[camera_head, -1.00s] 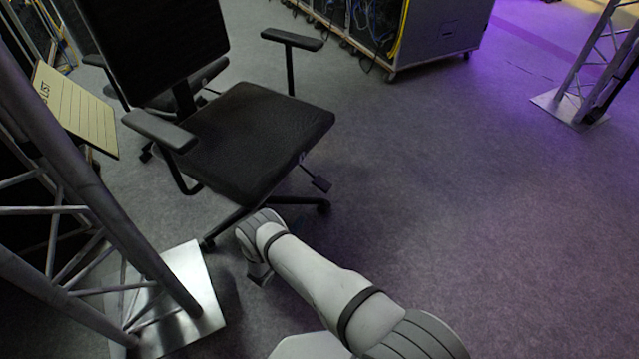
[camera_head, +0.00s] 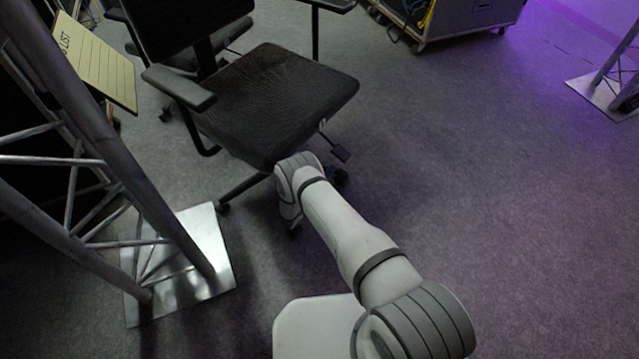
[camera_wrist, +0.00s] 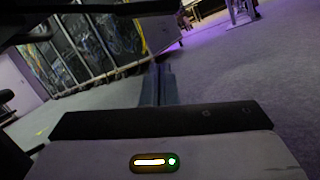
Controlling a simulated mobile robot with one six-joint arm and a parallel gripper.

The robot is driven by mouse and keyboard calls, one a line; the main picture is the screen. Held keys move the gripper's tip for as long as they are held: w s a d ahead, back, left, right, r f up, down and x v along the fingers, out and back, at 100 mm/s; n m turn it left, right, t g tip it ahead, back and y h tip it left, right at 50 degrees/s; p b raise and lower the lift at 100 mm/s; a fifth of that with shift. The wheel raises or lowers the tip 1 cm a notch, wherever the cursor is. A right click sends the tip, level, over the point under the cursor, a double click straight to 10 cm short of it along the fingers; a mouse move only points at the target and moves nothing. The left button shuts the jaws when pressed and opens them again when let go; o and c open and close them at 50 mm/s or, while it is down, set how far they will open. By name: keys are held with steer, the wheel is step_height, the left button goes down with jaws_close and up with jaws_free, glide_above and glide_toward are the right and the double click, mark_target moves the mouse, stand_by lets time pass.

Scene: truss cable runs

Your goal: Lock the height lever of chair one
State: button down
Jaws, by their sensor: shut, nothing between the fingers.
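Black office chair (camera_head: 275,100) stands at the upper left of the head view. A small dark lever paddle (camera_head: 341,153) on a thin rod sticks out from under its seat's right side. Whether that is the height lever, and its lock state, I cannot tell. My arm reaches to the seat's front edge, with the wrist low in front of it. My gripper's fingers are hidden in the head view. In the wrist view my gripper (camera_wrist: 163,78) is shut and empty. A dark shape along the top of that view may be the chair's underside.
A metal truss (camera_head: 130,190) on a shiny base plate (camera_head: 205,250) stands close on the left, with a yellowish list board (camera_head: 95,60). A second chair is partly hidden behind. A cable case (camera_head: 460,20) is at the back. Floor at right is clear.

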steer(key=r, duration=0.1)
steer(key=d+r, duration=0.2)
steer(key=r, duration=0.1)
steer(key=shift+d, duration=0.1)
stand_by(0.3)
